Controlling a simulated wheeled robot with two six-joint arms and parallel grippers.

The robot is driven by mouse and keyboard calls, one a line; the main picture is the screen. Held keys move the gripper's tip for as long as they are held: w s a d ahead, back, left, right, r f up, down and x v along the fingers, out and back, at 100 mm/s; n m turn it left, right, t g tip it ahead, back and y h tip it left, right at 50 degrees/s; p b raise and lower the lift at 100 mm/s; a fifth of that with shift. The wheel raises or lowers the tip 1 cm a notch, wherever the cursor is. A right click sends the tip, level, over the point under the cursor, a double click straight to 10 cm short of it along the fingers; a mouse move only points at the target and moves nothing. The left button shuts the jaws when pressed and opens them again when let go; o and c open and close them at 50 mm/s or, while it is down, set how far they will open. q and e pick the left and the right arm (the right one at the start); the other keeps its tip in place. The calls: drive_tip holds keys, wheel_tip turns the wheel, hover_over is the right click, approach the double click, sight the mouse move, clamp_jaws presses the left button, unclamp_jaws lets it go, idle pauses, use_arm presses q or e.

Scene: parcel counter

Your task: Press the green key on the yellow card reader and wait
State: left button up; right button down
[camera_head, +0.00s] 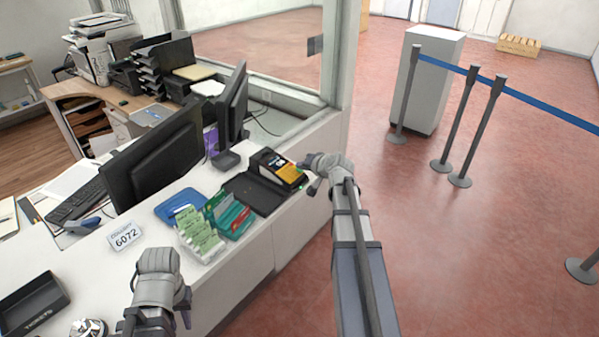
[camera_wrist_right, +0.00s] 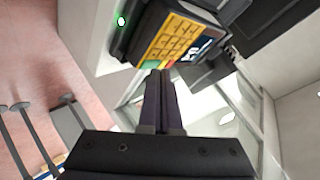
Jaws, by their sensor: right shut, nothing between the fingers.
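The yellow card reader (camera_head: 287,171) stands on the counter, dark-bodied with a yellow key face. It is large in the right wrist view (camera_wrist_right: 172,40), where a green key (camera_wrist_right: 150,64) and a red key (camera_wrist_right: 172,64) show along its lower edge. My right gripper (camera_head: 308,176) is at the reader's right side. Its fingers (camera_wrist_right: 157,76) are shut and empty, with the tips right by the green key. I cannot tell whether they touch it. My left gripper (camera_head: 160,300) is low at the counter's front, away from the reader; its fingers do not show clearly.
A black pad (camera_head: 252,195) lies by the reader. A green card rack (camera_head: 200,235), a blue tray (camera_head: 180,206) and a 6072 sign (camera_head: 125,236) stand on the counter. Monitors (camera_head: 155,165) stand behind. A small green light (camera_wrist_right: 121,20) glows at the reader's side.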

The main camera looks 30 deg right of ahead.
drive_tip(key=shift+f, duration=0.25)
idle(0.6)
drive_tip(key=shift+r, duration=0.1)
drive_tip(key=shift+s+r+p, duration=0.1)
drive_tip(key=shift+r+p, duration=0.35)
drive_tip(key=shift+r, duration=0.2)
drive_tip(key=r+p, duration=0.3)
drive_tip(key=s+r+p, duration=0.1)
drive_tip(key=r+p, duration=0.1)
drive_tip(key=shift+d, duration=0.25)
drive_tip(key=shift+f, duration=0.1)
